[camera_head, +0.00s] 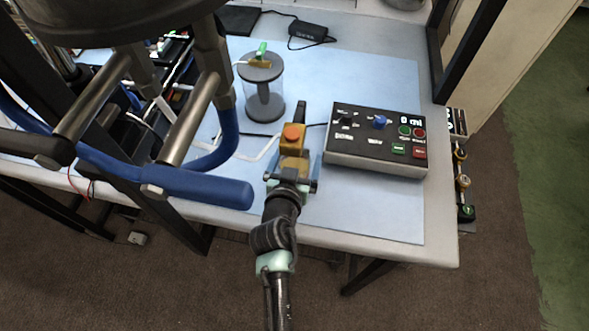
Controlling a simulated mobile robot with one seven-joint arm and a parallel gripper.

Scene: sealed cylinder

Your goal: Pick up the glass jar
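The glass jar (275,99) stands upright on the blue mat, left of the picture's middle. It is a clear cylinder with a grey lid, a grey base and a grey column inside. A brass fitting with a green handle (262,49) sits on its lid. My gripper (294,163) is in front of the jar and to its right, apart from it. Its two fingers look spread. A yellow block with an orange-red button (293,132) shows between and beyond them; I cannot tell whether they touch it. The jar is mostly unobstructed.
A control box (375,160) with knobs and buttons stands right of my gripper. The blue mat (390,215) is clear at front right. A blue-handled metal frame (200,188) looms at left. A thin white tube (240,65) runs by the jar. A black adapter (307,31) lies behind.

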